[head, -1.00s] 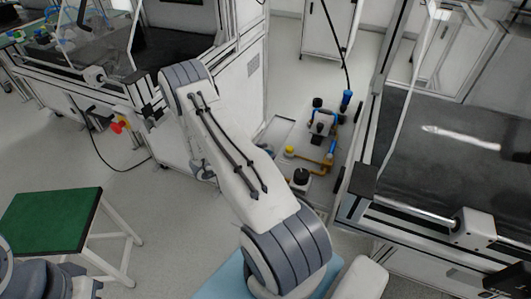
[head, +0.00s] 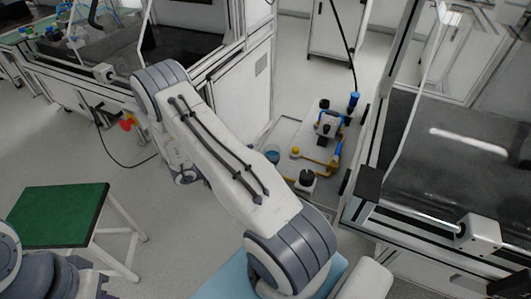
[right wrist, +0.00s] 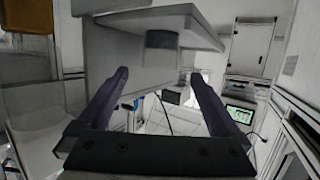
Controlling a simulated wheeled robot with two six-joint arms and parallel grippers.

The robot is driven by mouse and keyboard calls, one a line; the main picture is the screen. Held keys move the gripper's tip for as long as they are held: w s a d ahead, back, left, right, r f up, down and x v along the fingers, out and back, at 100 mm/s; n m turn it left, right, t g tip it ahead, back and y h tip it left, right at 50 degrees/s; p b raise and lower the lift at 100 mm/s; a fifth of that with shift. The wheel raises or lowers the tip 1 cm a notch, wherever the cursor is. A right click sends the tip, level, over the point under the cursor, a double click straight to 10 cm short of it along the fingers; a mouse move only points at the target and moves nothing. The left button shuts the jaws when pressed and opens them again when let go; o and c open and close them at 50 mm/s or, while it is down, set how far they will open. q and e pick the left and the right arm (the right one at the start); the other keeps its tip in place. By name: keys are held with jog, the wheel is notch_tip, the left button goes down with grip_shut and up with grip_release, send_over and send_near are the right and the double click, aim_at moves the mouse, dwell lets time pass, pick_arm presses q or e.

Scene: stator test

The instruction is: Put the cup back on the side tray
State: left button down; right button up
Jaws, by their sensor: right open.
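A small teal, round thing, likely the cup (head: 272,156), shows just right of my right arm in the head view. It is at the left edge of a pale tray-like platform (head: 284,131). In the right wrist view, a blue-grey cylinder (right wrist: 162,55), likely the same cup, is against a pale grey slab (right wrist: 205,30). My right gripper (right wrist: 160,76) is open, with the cylinder beyond and between its fingertips. I see no contact. In the head view the right gripper is hidden behind its arm. My left gripper is out of view.
Black, yellow and blue fittings (head: 327,128) stand on the platform. A dark-topped workbench (head: 450,140) is at the right and another bench (head: 185,45) at upper left. A green-topped stool (head: 58,215) stands at lower left. Open floor lies between stool and left bench.

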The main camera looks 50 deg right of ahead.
jog(key=v, duration=0.4)
jog(key=shift+a, duration=0.1)
jog(key=shift+w, duration=0.1)
dwell(0.3)
